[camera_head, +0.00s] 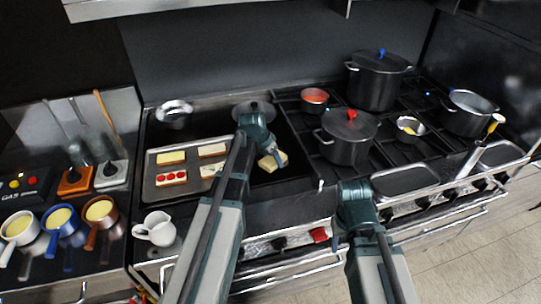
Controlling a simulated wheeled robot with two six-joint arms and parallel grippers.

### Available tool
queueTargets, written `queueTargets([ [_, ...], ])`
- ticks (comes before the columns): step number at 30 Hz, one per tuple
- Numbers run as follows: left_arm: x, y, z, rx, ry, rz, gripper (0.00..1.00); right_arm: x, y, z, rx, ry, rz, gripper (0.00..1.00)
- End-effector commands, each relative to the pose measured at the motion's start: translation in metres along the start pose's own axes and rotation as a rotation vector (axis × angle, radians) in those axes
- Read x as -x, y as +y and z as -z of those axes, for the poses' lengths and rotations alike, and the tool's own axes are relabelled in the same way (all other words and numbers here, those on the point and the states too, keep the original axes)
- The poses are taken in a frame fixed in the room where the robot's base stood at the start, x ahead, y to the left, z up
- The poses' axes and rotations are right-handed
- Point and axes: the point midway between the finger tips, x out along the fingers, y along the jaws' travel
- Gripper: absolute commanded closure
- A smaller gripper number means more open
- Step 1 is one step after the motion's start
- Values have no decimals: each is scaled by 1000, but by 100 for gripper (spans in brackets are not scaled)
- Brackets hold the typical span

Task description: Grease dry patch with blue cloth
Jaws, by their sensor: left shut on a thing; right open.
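The dark griddle plate (290,138) lies at the middle of the range. My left gripper (275,155) is over it, shut at a pale yellow bread-like slice (270,163). The gripper partly covers the slice, and I cannot tell whether the slice touches the plate. I cannot make out a blue cloth; any cloth at the fingertips is too small or hidden. No dry patch can be told apart on the dark plate. My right gripper (352,184) is open and empty at the range's front edge, right of the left arm.
A tray (150,188) with several topped slices lies left of the griddle. A white jug (158,228) stands in front of it. A red-knobbed pot (350,150) and other pots crowd the right burners.

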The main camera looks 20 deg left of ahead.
Motion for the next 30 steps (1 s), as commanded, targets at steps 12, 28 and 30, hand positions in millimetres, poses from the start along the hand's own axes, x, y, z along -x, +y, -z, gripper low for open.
queueTargets([
  [12,7,22,-12,-2,0,-2,71,2,0,0,0,0,0,50],
  [28,11,27,-23,1,2,0,71,1,0,0,0,0,0,50],
  [30,12,24,-28,2,2,1,71,1,0,0,0,0,0,50],
])
